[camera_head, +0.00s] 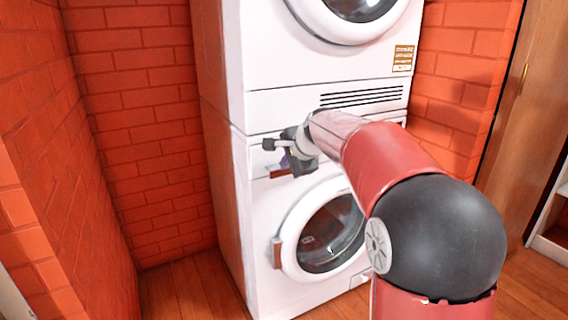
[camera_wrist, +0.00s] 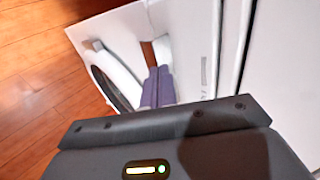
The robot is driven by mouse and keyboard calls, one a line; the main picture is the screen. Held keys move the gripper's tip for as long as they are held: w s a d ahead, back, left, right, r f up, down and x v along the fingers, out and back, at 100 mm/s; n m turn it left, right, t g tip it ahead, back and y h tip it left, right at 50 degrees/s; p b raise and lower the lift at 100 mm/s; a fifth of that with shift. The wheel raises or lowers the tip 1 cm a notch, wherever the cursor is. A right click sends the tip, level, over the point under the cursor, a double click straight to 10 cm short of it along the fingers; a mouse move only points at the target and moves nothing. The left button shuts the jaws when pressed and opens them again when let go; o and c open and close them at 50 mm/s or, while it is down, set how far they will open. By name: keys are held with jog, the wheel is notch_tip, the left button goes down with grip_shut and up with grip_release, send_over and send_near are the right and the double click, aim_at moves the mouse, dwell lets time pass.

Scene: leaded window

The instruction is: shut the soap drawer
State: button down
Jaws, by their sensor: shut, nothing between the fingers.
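The soap drawer is at the upper left of the lower white washing machine, and its brown handle (camera_head: 279,173) shows just below my gripper in the head view. In the wrist view a brown strip (camera_wrist: 147,54), apparently the same handle, lies just beyond the fingertips. My gripper (camera_head: 285,161) is at the drawer's front with its purple fingers (camera_wrist: 158,73) together and nothing between them. I cannot tell whether the fingers touch the drawer. My gripper and wrist hide much of the drawer, so how far it stands out is unclear.
The washer's round door (camera_head: 330,235) is below the drawer and looks shut. A dryer (camera_head: 300,70) is stacked above. A red brick wall (camera_head: 150,150) stands to the left. The wooden floor (camera_head: 185,292) in front of it is clear. A wooden cabinet (camera_head: 525,130) is at the right.

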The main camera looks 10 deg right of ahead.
jog(key=v, duration=0.9)
jog(key=s+f+n+g+h, duration=0.1)
jog(key=s+f+n, duration=0.3)
jog(key=s, duration=0.6)
jog(key=s+f+n+g+h, duration=0.1)
jog(key=s+f+n, duration=0.4)
jog(key=s, duration=0.6)
jog(key=s+f+n+g+h, duration=0.1)
jog(key=s+f+n, duration=0.4)
jog(key=s, duration=0.6)
jog(key=shift+s+f, duration=0.2)
jog(key=shift+f, duration=0.7)
jog(key=c, duration=2.2)
grip_release()
